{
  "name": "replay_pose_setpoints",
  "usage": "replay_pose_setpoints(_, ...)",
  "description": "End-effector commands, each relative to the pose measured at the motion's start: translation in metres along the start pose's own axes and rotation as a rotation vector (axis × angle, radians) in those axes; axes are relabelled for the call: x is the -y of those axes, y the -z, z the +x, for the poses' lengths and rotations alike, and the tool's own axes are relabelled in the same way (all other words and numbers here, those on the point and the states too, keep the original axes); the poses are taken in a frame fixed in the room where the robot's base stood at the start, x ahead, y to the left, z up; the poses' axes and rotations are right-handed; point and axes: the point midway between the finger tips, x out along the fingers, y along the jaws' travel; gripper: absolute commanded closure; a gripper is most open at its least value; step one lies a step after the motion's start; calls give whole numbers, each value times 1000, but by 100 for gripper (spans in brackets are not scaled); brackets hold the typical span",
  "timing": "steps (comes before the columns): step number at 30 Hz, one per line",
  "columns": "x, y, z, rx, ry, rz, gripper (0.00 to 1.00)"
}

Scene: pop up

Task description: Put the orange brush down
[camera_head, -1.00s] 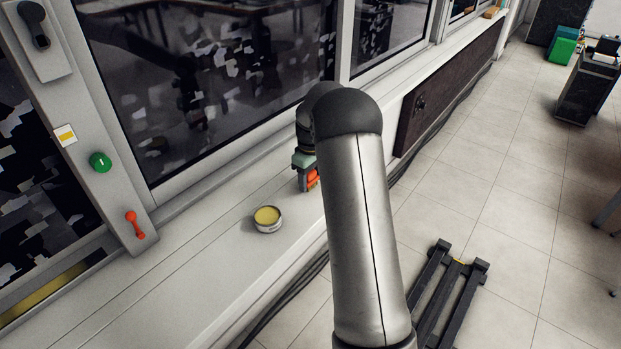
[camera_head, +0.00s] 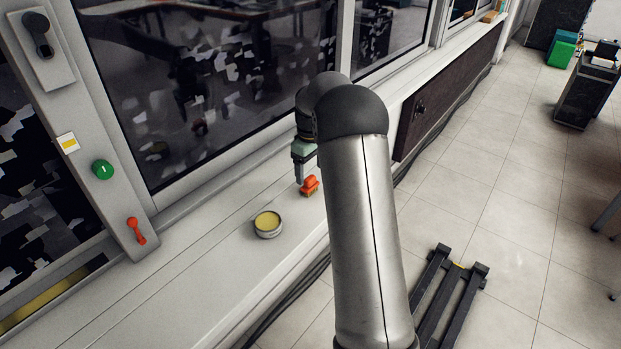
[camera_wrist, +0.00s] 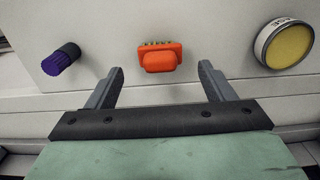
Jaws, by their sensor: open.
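The orange brush (camera_head: 310,186) rests on the white sill (camera_head: 215,262), with its bristles against the surface. In the wrist view the brush (camera_wrist: 160,57) lies ahead of the fingertips, between their lines and apart from both. My gripper (camera_wrist: 160,75) is open and empty. In the head view my gripper (camera_head: 300,180) is just above and left of the brush, partly hidden by my arm.
A round tin with a yellow top (camera_head: 267,224) stands on the sill near the brush. The wrist view also shows a dark blue and purple cylinder (camera_wrist: 61,59). A window runs behind the sill. The sill left of the tin is clear.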

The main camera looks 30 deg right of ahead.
Motion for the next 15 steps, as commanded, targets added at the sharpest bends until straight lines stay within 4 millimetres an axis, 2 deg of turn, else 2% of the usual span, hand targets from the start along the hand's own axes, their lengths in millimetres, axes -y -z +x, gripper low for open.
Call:
replay_pose_setpoints(1,-1,0,-14,-3,-3,0,24)
replay_pose_setpoints(6,0,0,-44,-2,-2,0,24)
replay_pose_setpoints(10,0,0,-58,-1,-1,0,24)
replay_pose_setpoints(15,0,0,-64,0,0,0,24)
